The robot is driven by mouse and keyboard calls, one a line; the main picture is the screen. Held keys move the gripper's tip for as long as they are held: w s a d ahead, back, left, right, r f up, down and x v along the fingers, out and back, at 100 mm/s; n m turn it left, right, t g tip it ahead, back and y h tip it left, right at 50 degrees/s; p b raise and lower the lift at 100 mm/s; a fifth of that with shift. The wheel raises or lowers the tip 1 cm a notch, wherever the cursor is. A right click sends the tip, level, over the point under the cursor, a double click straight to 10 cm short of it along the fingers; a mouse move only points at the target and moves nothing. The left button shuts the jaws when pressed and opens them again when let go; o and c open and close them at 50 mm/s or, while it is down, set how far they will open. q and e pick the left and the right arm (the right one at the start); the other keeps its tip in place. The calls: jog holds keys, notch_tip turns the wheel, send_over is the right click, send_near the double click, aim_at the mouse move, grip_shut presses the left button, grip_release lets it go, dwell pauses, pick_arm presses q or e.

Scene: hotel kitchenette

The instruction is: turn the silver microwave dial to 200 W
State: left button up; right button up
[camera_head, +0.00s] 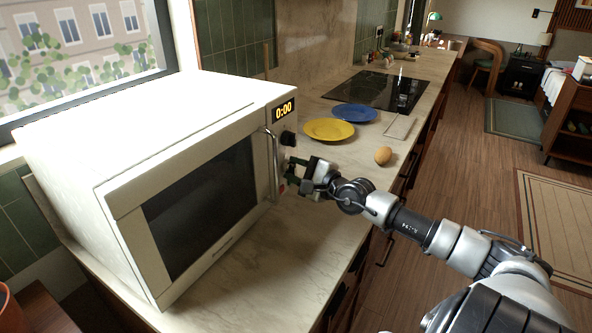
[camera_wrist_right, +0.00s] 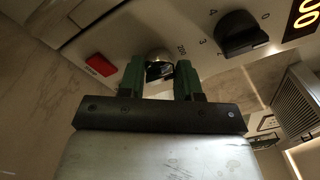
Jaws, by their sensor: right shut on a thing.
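The white microwave (camera_head: 120,205) stands on the counter at the left, its door closed and its display (camera_head: 284,109) reading 0:00. My right gripper (camera_head: 291,173) is at the lower part of its control panel. In the right wrist view, the green fingers of my right gripper (camera_wrist_right: 160,77) are shut on the silver dial (camera_wrist_right: 158,57), one on each side. A "200" label is printed beside the dial. I cannot tell where the dial points. In the head view the gripper hides the dial. My left gripper is not in view.
A black knob (camera_wrist_right: 240,33) with numbers sits above the silver dial, and a red button (camera_wrist_right: 101,65) below it. The door handle (camera_head: 271,165) is close beside my gripper. An egg (camera_head: 382,155), a yellow plate (camera_head: 328,130) and a blue plate (camera_head: 354,113) lie on the counter.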

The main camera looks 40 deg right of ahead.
aim_at(295, 172)
jog(key=o, duration=0.9)
jog(key=shift+f, duration=0.1)
jog(key=shift+s, duration=0.15)
jog(key=shift+s+d+f+b, duration=0.15)
jog(key=shift+s+b, duration=0.35)
jog(key=shift+s, duration=0.75)
jog(key=shift+s+d+f+b, duration=0.1)
jog(key=shift+s+d+b, duration=0.25)
jog(key=shift+s, duration=0.9)
jog(key=s+b, duration=0.4)
jog(key=shift+d, duration=0.3)
jog(key=shift+s+r+b, duration=0.2)
jog(key=shift+s+b, duration=0.4)
jog(key=shift+s, duration=0.1)
